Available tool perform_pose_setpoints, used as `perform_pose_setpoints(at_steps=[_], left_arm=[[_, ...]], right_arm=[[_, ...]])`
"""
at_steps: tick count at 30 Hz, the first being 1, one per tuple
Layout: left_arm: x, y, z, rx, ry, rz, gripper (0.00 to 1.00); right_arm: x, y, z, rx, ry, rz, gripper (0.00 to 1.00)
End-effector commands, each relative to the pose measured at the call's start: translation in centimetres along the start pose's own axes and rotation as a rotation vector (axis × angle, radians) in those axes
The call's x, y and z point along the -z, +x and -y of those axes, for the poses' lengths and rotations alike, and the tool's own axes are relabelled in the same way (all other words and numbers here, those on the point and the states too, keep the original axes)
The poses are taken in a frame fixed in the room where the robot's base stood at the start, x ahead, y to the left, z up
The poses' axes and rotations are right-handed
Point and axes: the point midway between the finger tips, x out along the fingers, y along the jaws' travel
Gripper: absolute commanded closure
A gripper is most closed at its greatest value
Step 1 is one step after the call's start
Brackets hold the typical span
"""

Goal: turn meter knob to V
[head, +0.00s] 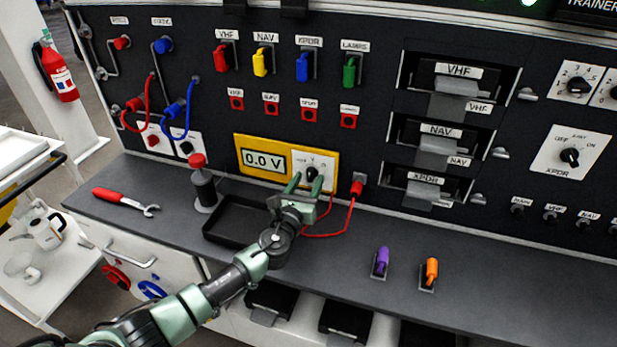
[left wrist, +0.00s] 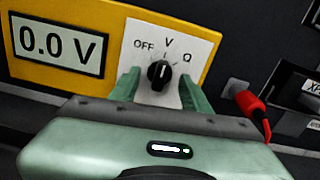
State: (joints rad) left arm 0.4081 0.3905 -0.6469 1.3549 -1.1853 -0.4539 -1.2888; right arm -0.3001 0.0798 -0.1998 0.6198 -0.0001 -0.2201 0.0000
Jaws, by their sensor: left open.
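The yellow meter (head: 243,144) is set in the black panel, and its display (head: 263,160) reads 0.0 V. It also shows in the left wrist view (left wrist: 112,14). Its black knob (left wrist: 159,74) sits on a white plate marked OFF, V and Ω. The knob's white mark points up, roughly toward V. My left gripper (head: 305,184) is open in front of the meter. In the left wrist view its two green fingers (left wrist: 160,90) stand on either side of the knob, with gaps visible between. My right gripper is not in view.
A red plug (head: 356,188) with a red cable sits right of the meter. A black tray (head: 229,222), a red-topped post (head: 203,190) and a red-handled wrench (head: 121,199) are on the bench at left. Purple (head: 382,260) and orange (head: 431,270) handles stand at right.

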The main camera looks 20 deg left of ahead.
Motion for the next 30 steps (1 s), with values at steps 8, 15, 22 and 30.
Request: perform_pose_setpoints(at_steps=[8,15,22,30], left_arm=[[-0.1,-2.3,-0.1,-0.001,0.0,-0.001,0.53],[-0.1,-3.6,-0.1,-0.001,0.0,0.0,0.53],[-0.1,-3.6,-0.1,-0.001,0.0,0.001,0.53],[0.0,-3.6,-0.1,-0.001,0.0,0.0,0.53]], right_arm=[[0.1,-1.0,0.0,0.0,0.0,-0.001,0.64],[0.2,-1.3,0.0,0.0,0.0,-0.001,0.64],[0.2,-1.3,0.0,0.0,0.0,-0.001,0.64],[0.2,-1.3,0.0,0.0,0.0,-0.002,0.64]])
